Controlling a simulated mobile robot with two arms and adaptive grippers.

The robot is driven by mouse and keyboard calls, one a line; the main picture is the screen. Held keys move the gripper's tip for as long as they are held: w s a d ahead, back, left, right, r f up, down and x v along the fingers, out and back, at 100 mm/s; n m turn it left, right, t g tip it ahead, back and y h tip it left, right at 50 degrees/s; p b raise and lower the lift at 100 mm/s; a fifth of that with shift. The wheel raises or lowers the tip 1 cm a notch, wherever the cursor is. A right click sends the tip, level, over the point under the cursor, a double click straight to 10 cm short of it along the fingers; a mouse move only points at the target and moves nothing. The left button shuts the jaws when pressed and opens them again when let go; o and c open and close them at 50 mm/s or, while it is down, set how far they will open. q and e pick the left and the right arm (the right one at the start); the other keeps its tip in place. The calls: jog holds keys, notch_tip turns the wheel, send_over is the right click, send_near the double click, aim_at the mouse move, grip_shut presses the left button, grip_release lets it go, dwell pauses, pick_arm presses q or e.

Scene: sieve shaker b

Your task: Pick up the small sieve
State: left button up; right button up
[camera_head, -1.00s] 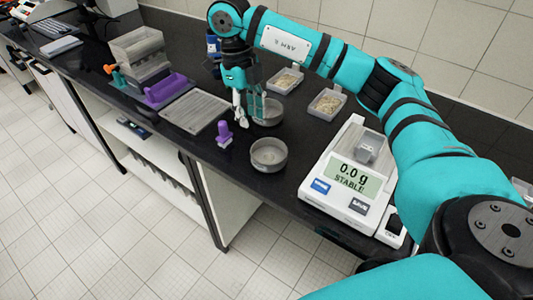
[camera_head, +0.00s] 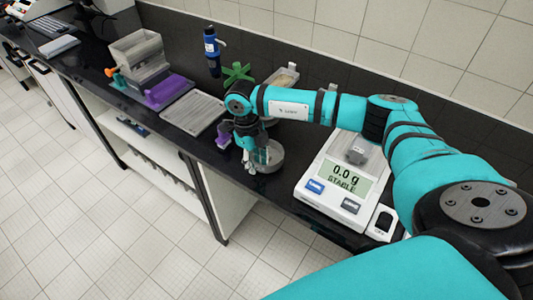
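A round grey metal sieve (camera_head: 273,165) stands on the black bench near its front edge, left of the balance. My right gripper (camera_head: 254,163) points down at the left side of this sieve, with its fingers apart. One finger is just outside the left rim and the other overlaps the sieve's opening. I cannot tell whether either finger touches the wall. A second round vessel behind it is mostly hidden by my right arm. My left gripper is not in view.
A balance (camera_head: 318,189) reading 0.0 g stands right of the sieve. A purple-handled object (camera_head: 224,135) is close to the gripper's left. A flat grey tray (camera_head: 195,112), a purple block (camera_head: 165,92), a green stand (camera_head: 238,72) and a blue bottle (camera_head: 212,50) are farther back.

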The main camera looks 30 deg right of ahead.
jog(key=shift+f, duration=0.3)
grip_shut()
jog(key=shift+r, duration=0.1)
